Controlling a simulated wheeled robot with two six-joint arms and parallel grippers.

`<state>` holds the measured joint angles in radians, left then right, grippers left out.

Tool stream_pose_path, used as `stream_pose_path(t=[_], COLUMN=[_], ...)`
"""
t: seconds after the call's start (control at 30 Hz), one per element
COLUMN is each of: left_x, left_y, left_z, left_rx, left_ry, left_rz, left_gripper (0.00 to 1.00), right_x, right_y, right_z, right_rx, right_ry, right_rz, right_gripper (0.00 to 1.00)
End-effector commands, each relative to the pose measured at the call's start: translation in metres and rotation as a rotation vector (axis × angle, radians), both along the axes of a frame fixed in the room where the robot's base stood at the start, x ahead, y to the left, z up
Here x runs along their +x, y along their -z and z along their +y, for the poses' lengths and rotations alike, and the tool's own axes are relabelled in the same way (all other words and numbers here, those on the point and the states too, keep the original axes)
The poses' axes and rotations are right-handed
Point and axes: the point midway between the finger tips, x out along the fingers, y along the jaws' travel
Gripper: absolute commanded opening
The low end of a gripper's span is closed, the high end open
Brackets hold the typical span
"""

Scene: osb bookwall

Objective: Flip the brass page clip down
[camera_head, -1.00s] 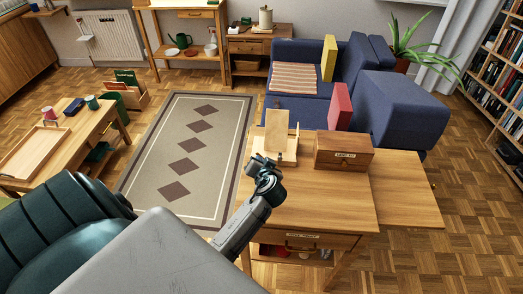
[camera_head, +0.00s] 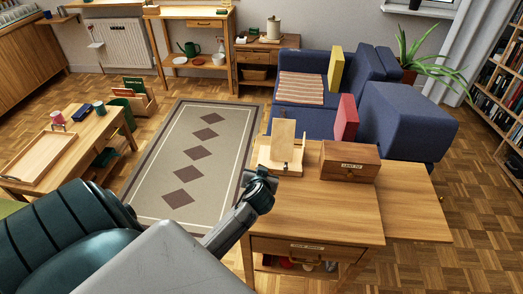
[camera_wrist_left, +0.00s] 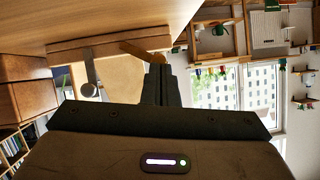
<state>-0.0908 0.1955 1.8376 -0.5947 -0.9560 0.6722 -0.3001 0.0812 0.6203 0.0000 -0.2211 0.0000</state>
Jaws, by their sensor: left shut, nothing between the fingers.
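The wooden page stand (camera_head: 283,143), with an upright back board, stands on the near wooden table. In the left wrist view, which looks upside down, the stand (camera_wrist_left: 120,72) is close by. A yellowish strip (camera_wrist_left: 138,50), seemingly the brass page clip, angles out from the stand to my fingertips. I cannot tell whether they touch. A grey round-ended clip (camera_wrist_left: 89,82) lies against the stand farther left. The brass clip is too small to make out in the head view. My left gripper (camera_head: 262,173) is shut and empty at the stand's front left; its fingers also show in the wrist view (camera_wrist_left: 157,66).
A wooden box (camera_head: 350,161) with a label stands right of the stand. The front of the table (camera_head: 325,210) is clear. A blue sofa (camera_head: 300,118) is behind the table, and a patterned rug (camera_head: 165,150) lies to the left.

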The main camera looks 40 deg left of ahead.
Motion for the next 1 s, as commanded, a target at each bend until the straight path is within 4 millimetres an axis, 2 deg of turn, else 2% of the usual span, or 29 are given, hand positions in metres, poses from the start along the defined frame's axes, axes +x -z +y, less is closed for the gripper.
stream_pose_path(t=[1.0], left_x=[-0.006], left_y=[0.012], left_z=[0.010], left_rx=[-0.242], left_ry=[-0.001], left_rz=[-0.147], left_gripper=[0.00], right_x=[0.002], right_y=[0.005], right_z=[0.001], right_rx=[0.001], right_ry=[0.000], right_rz=[-0.002], right_gripper=[0.36])
